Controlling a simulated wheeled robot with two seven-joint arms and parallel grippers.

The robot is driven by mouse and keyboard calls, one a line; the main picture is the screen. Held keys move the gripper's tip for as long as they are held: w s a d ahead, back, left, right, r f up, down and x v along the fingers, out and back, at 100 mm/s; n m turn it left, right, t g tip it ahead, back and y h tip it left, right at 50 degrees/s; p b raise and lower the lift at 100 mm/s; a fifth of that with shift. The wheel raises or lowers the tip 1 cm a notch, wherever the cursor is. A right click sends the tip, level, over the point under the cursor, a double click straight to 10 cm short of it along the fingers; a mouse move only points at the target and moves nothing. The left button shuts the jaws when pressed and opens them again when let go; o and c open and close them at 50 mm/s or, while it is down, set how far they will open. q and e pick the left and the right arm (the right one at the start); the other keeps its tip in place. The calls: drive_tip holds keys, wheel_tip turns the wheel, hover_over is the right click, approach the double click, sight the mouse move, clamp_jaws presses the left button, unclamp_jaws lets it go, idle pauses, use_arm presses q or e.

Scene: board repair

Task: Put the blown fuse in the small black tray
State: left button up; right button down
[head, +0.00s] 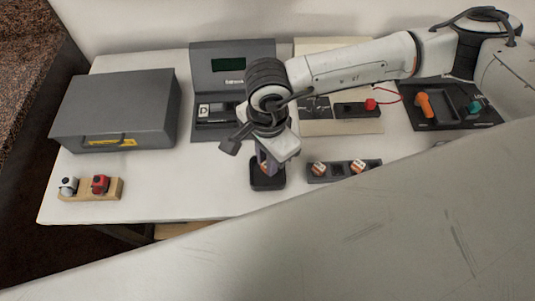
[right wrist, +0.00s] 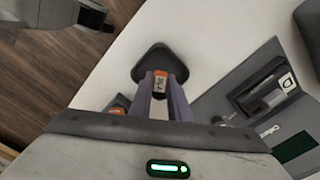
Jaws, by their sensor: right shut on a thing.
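My right gripper (head: 267,168) points down over the small black tray (head: 268,184) in the head view. It is shut on a fuse with an orange end (right wrist: 160,82), which shows between the fingers in the right wrist view. The small black tray (right wrist: 152,62) lies just beyond the fingertips there. The fuse is at or just above the tray; I cannot tell whether it touches the bottom. The fingers hide most of the fuse in the head view. My left gripper does not show clearly in either view.
A dark rack (head: 343,170) with two orange-and-white fuses and an empty middle slot stands right of the tray. A grey tester (head: 233,88) is behind, a grey box (head: 115,108) at left, a wooden holder (head: 118,188) at front left. A dark tool tray (head: 447,118) lies at right.

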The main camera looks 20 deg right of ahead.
drive_tip(key=shift+f, duration=0.75)
drive_tip(key=c, duration=1.6)
unclamp_jaws()
drive_tip(key=shift+r, duration=0.1)
wheel_tip(320, 180, up, 10)
drive_tip(key=shift+r+b, duration=0.1)
drive_tip(key=shift+b, duration=0.65)
